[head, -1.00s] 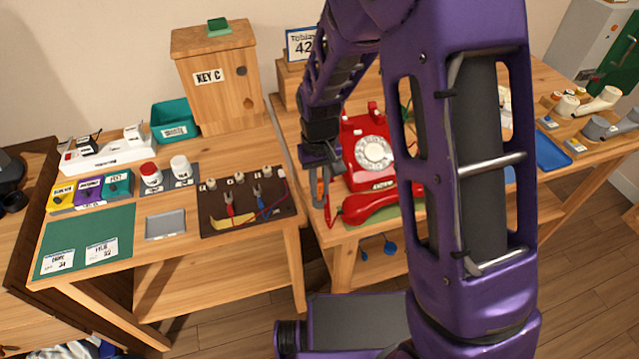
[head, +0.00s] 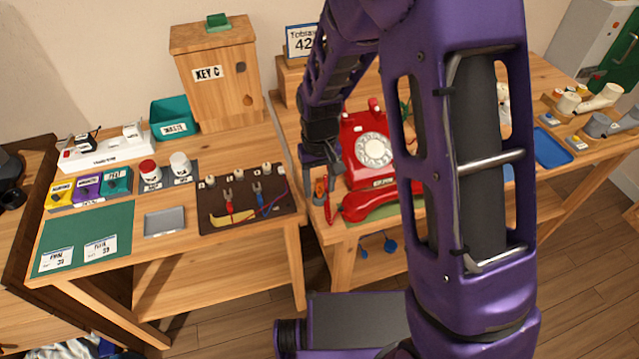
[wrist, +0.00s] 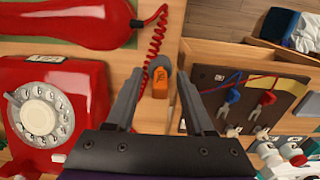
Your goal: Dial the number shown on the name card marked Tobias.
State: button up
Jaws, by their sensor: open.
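The name card (head: 299,42) marked Tobias stands at the back. It begins with 42, and my arm hides the rest. The red phone (head: 357,166) has a white rotary dial (head: 374,151), which also shows at the left of the wrist view (wrist: 38,108). Its red handset (head: 372,204) lies off the phone on a green mat in front of it. My gripper (head: 322,190) is open, left of the phone and apart from the dial. In the wrist view, an orange grey-ended object (wrist: 160,82) shows between the fingers (wrist: 163,95); I cannot tell if they touch it.
A red coiled cord (wrist: 153,38) runs beside the orange object. A tool board (head: 245,203) lies on the left table, with a wooden key cabinet (head: 217,90) behind it. A blue tray (head: 552,148) sits at the right. A gap separates the two tables.

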jog(key=shift+r, duration=0.1)
notch_tip(320, 180, up, 17)
jog(key=p, duration=0.2)
jog(key=shift+r, duration=0.15)
dwell(0.5)
